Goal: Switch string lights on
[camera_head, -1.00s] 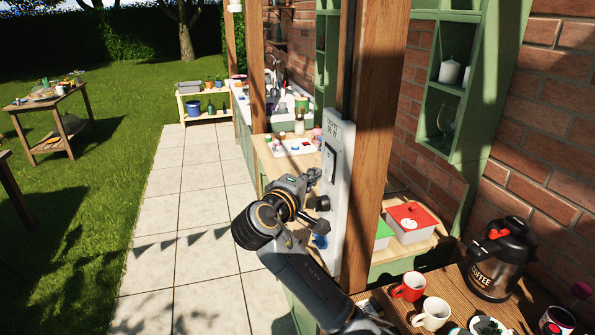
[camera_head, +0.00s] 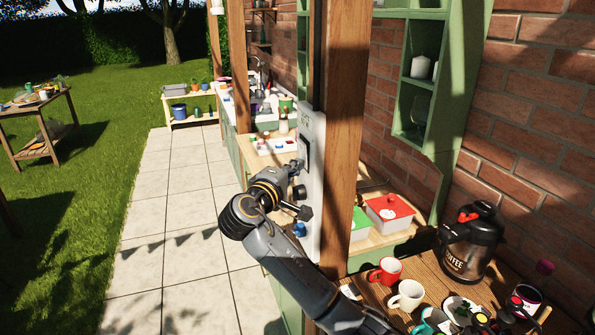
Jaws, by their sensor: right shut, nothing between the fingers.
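A white switch panel (camera_head: 314,200) is mounted upright on the wooden post, with dark lettering at its top. A dark-framed rocker switch (camera_head: 305,150) sits in its upper part, seen at a steep angle. A dark round knob and a blue knob (camera_head: 300,230) are lower on the panel. My right gripper (camera_head: 299,164) is shut and empty, its tips at the lower part of the rocker. I cannot tell whether they touch it. The rocker's position is unclear. No string lights can be made out. My left gripper is not in view.
The wooden post (camera_head: 345,130) stands right behind the panel. To the right, a table (camera_head: 370,293) holds a red mug (camera_head: 386,271), a white mug (camera_head: 407,295) and a coffee jug (camera_head: 470,245). The paved path (camera_head: 165,215) on the left is clear.

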